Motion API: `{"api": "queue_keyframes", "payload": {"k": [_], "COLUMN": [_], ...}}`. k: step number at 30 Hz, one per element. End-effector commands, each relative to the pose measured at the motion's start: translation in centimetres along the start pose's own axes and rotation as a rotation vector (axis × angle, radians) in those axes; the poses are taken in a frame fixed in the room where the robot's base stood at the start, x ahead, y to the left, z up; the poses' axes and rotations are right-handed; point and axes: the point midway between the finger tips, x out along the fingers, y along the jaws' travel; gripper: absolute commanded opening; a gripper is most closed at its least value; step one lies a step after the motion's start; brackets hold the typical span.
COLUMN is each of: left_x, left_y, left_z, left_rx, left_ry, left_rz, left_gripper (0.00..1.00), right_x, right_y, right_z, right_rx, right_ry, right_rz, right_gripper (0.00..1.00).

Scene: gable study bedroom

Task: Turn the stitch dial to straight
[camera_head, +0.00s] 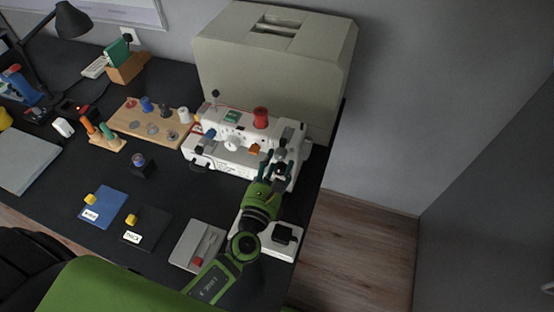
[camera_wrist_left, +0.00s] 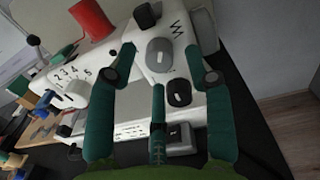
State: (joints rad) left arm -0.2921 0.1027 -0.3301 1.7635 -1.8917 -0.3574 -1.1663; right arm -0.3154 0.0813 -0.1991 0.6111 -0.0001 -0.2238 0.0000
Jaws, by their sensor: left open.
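The white sewing machine (camera_head: 222,152) stands on the dark desk. In the left wrist view its end panel (camera_wrist_left: 186,52) carries a grey knob (camera_wrist_left: 160,55) near a black zigzag mark, which looks like the stitch dial. Its pointer setting is not clear. A dark knob (camera_wrist_left: 179,93) sits below it and another dark knob (camera_wrist_left: 145,15) above. My left gripper (camera_head: 281,160) is over the machine's right end. In the wrist view its teal fingers (camera_wrist_left: 159,58) are open, with the grey knob between the tips; contact cannot be told. My right gripper is not in view.
A white dial (camera_wrist_left: 75,93) with numbers and a red spool (camera_head: 261,117) are on the machine. A large beige cover (camera_head: 270,65) stands behind. A wooden spool board (camera_head: 125,124) is left of it. The foot pedal (camera_head: 285,235) lies in front, near the desk's right edge.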

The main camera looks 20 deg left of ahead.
Motion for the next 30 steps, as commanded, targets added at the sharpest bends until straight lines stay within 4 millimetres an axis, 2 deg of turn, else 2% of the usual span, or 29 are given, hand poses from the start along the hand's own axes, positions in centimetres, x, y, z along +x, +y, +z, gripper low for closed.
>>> {"api": "queue_keyframes", "payload": {"k": [6,10,11,12,14,15,25,30], "left_x": [0.7,0.7,0.7,0.7,0.7,0.7,0.7,0.7], "left_y": [0.0,0.0,0.0,0.0,0.0,0.0,0.0,0.0], "left_z": [0.0,-0.1,-0.1,0.0,0.0,0.0,-0.1,-0.2], "left_rx": [-0.001,-0.001,-0.001,-0.001,-0.001,-0.001,-0.019,-0.084], "left_ry": [0.001,0.001,0.001,0.000,0.000,0.000,0.002,0.004], "left_rz": [0.001,0.001,0.001,0.001,0.000,0.000,0.000,0.000], "left_gripper": [0.52,0.52,0.47,0.32,0.07,0.00,0.00,0.00], "right_x": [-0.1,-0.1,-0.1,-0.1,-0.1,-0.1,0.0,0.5], "right_y": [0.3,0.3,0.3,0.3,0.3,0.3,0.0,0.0], "right_z": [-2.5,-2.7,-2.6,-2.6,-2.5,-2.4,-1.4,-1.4], "right_rx": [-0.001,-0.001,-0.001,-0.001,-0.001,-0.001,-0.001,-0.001], "right_ry": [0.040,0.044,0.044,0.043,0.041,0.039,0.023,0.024], "right_rz": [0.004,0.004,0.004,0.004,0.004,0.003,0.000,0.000], "right_gripper": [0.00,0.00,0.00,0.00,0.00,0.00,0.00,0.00]}}
